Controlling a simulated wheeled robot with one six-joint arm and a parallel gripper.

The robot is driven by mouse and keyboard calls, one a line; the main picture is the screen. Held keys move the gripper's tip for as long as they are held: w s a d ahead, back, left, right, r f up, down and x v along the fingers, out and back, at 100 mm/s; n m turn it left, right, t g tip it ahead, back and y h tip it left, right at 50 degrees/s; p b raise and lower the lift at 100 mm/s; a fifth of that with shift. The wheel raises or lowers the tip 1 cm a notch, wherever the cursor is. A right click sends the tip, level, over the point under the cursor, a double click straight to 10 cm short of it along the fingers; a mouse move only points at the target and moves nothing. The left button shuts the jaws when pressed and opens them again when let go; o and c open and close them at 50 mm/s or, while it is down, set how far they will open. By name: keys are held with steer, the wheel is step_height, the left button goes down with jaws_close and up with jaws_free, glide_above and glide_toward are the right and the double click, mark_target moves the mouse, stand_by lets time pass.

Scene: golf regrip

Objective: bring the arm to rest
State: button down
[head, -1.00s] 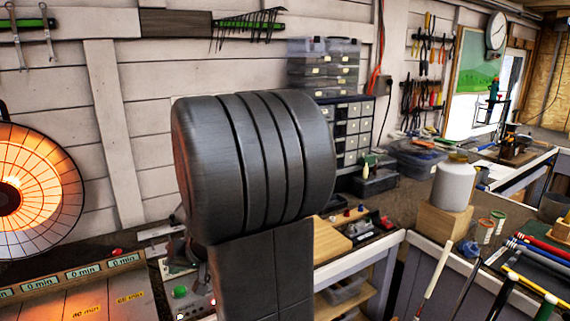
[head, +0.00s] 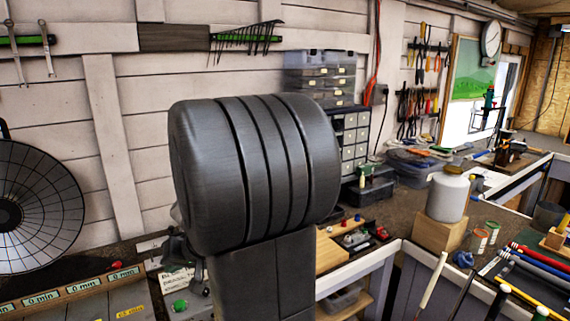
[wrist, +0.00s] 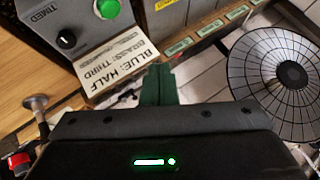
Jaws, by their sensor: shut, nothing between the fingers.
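My gripper (wrist: 158,76) shows in the wrist view as two dark green fingers pressed together, with nothing between them. Its black body with a green light fills the bottom of that view. The fingers point toward a white card (wrist: 118,62) reading "BLUE: HALF" and "BRASS: THIRD", apparently short of it. In the head view my large dark arm link stands in the middle, and the gripper is hidden there. The round heater (head: 30,205) is dark at the left; it also shows in the wrist view (wrist: 283,72).
A grey control box (wrist: 88,25) with a green button stands beside the card. A row of "0 min" displays (head: 85,284) runs at lower left. A white jar (head: 448,197) on a wooden block and several club shafts (head: 535,275) are at right. Parts drawers (head: 352,135) stand behind my arm.

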steer(key=b, duration=0.4)
glide_above(182, 305)
step_height(182, 305, down, 6)
steer(key=shift+w+r, duration=0.1)
steer(key=shift+b, duration=1)
